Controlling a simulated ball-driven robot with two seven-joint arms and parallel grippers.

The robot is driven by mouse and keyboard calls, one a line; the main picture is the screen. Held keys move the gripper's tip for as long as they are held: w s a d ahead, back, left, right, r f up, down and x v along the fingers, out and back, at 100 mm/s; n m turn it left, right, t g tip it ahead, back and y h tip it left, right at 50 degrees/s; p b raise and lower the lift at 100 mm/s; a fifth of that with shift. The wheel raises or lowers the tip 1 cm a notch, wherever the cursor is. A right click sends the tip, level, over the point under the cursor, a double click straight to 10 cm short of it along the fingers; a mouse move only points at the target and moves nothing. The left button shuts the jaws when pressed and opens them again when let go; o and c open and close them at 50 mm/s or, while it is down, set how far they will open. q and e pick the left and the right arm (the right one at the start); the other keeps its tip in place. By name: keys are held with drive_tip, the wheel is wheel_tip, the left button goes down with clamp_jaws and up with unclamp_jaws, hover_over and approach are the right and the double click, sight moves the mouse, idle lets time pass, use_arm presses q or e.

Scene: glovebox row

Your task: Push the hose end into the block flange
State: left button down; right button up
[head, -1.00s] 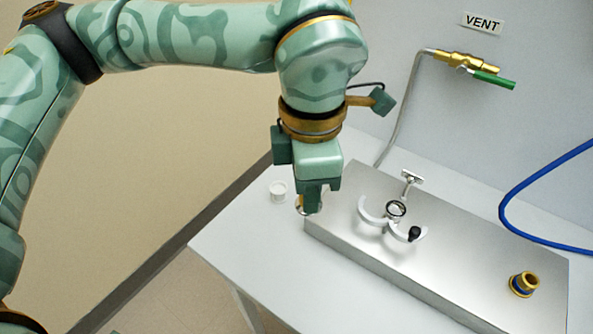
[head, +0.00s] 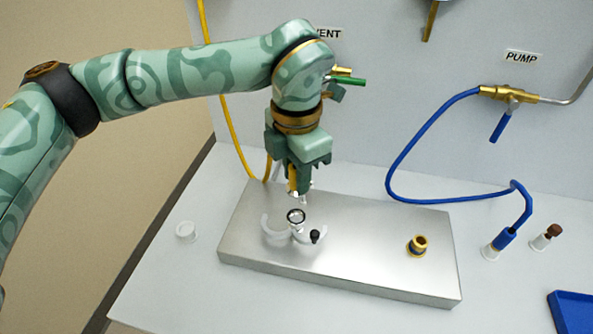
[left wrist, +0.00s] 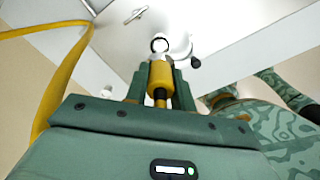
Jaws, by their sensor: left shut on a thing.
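My left gripper (head: 299,187) is shut on the yellow hose end (head: 292,179), which points down with a silver tip. In the left wrist view the yellow hose end (left wrist: 160,76) sits between the fingers of my left gripper (left wrist: 161,88). The block flange (head: 296,215) is a small dark-centred ring on the metal block (head: 350,238), with an open white clamp (head: 274,233) around it. The tip is just above and slightly behind the flange, apparently apart from it. A pale ring shows past the hose end in the wrist view. My right gripper is not in view.
The yellow hose (head: 234,135) hangs behind my arm. A blue hose (head: 400,165) loops to a holder on the table. A white cap (head: 186,231) lies left; a blue tray (head: 572,318) is front right.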

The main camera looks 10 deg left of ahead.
sight(296, 195)
use_arm(q)
drive_tip(key=shift+r, duration=0.15)
drive_tip(key=shift+f+b, duration=1.25)
drive_tip(key=shift+f, duration=1.75)
drive_tip(key=shift+p, duration=0.6)
drive_tip(key=shift+f+b, duration=0.6)
drive_tip(key=shift+f, duration=0.6)
drive_tip(key=c, duration=1.1)
unclamp_jaws()
wheel_tip(296, 195, up, 16)
drive_tip(key=p, duration=0.3)
drive_tip(key=shift+r, duration=0.2)
drive_tip(key=shift+s+f, duration=0.1)
